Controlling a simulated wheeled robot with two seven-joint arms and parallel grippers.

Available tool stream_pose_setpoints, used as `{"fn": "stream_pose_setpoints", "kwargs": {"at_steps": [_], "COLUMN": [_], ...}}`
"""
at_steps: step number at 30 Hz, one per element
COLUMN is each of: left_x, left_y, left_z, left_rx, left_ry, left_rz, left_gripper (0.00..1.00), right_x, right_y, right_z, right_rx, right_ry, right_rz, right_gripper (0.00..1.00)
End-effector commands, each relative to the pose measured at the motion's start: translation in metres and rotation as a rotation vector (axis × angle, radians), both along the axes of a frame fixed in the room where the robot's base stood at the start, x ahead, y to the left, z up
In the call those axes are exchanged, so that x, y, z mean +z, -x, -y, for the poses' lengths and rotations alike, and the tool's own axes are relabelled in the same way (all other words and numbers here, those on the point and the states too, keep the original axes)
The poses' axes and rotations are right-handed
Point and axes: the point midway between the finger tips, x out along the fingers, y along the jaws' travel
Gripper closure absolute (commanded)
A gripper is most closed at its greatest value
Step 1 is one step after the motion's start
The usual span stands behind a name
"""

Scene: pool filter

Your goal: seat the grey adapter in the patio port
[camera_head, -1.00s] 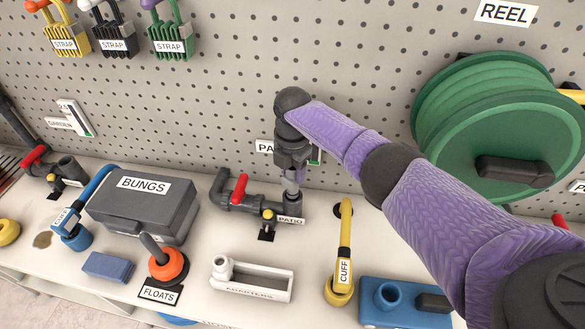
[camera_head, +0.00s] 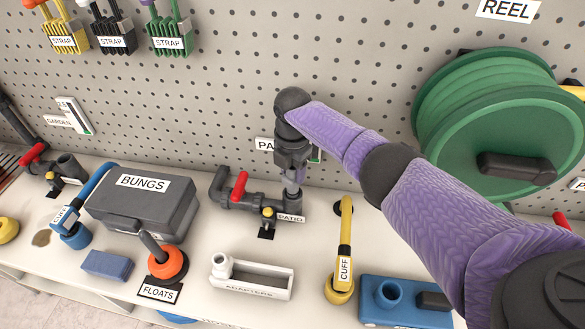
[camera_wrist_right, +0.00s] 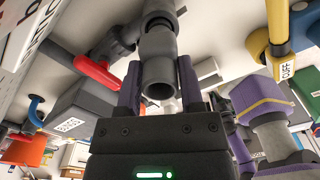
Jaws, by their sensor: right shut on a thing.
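My right gripper (camera_head: 292,172) points down directly above the patio port (camera_head: 291,205), close to the pegboard wall. It is shut on the grey adapter (camera_head: 291,188), whose lower end is at the port's mouth. In the right wrist view the adapter (camera_wrist_right: 158,66) sits between the two fingers (camera_wrist_right: 158,88), roughly in line with the port's pipe (camera_wrist_right: 158,12). I cannot tell how deep the adapter is in the port. My left gripper is not in view.
A red-handled valve (camera_head: 239,187) stands just left of the port. The white adapters tray (camera_head: 262,275), yellow cuff (camera_head: 344,255) and blue block (camera_head: 385,305) lie in front. The bungs case (camera_head: 145,205) is left. The green reel (camera_head: 490,130) hangs at right.

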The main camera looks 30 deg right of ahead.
Motion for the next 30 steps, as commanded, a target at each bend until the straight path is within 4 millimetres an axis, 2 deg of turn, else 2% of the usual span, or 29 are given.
{"fn": "stream_pose_setpoints", "kwargs": {"at_steps": [3,8,9,15,23,30], "left_x": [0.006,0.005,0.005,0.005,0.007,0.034], "left_y": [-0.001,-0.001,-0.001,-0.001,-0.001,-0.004], "left_z": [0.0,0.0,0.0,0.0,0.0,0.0], "left_rx": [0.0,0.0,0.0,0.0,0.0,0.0], "left_ry": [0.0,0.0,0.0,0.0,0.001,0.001], "left_rz": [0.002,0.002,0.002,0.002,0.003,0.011], "left_gripper": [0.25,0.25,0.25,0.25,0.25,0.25], "right_x": [0.007,0.006,0.006,0.006,0.009,0.041], "right_y": [0.0,0.0,0.0,-0.001,-0.001,-0.001], "right_z": [0.0,0.0,0.0,0.0,0.0,0.0], "right_rx": [0.0,0.0,0.0,0.0,0.0,0.0], "right_ry": [0.001,0.001,0.001,0.001,0.0,0.0], "right_rz": [0.001,0.001,0.001,0.001,0.002,0.003], "right_gripper": [1.0,1.0,0.5,0.11,0.11,0.11]}}
